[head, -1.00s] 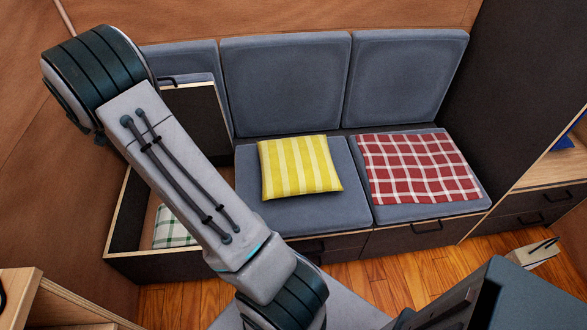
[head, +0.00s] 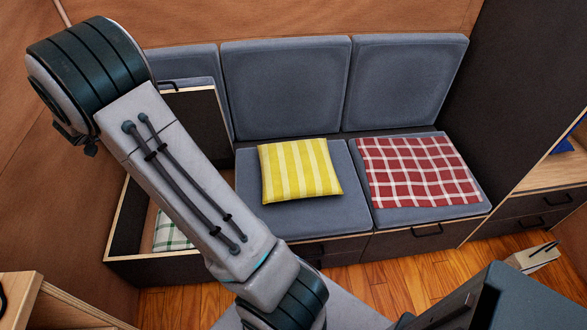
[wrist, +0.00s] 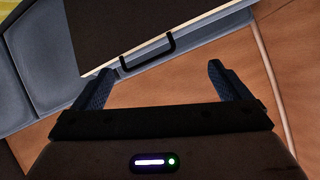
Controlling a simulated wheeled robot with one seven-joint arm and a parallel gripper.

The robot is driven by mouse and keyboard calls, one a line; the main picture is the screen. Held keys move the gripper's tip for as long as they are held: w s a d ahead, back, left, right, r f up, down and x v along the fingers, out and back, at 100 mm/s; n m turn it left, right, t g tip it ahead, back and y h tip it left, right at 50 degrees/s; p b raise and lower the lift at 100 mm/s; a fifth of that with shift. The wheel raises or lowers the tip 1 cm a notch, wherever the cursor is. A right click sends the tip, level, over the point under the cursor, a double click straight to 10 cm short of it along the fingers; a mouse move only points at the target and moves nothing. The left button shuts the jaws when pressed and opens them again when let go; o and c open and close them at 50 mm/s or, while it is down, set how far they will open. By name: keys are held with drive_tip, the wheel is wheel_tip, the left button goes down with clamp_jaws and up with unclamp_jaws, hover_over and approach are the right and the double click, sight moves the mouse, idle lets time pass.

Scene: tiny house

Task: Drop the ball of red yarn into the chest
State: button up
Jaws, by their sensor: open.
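The chest (head: 150,272) is the open dark box with pale wooden edges at the left end of the bench. Its raised lid (head: 205,125) leans up at the back, and my arm covers part of box and lid. A green-and-white checked cloth (head: 168,235) lies inside. The ball of red yarn is not seen in either view. In the wrist view my gripper (wrist: 160,70) is open, with nothing visible between its fingers. The lid (wrist: 150,20) with its black handle (wrist: 148,52) shows beyond the fingers. My gripper is outside the head view.
The grey cushioned bench (head: 300,215) carries a yellow striped pillow (head: 300,170) and a red checked cloth (head: 420,170). A wooden unit (head: 60,305) stands at the lower left. A shelf with drawers (head: 545,185) is at the right. Some wooden floor (head: 400,270) is clear.

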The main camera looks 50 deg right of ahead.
drive_tip(key=v, duration=0.8)
drive_tip(key=shift+s+a+r+p, duration=0.25)
drive_tip(key=shift+p, duration=0.1)
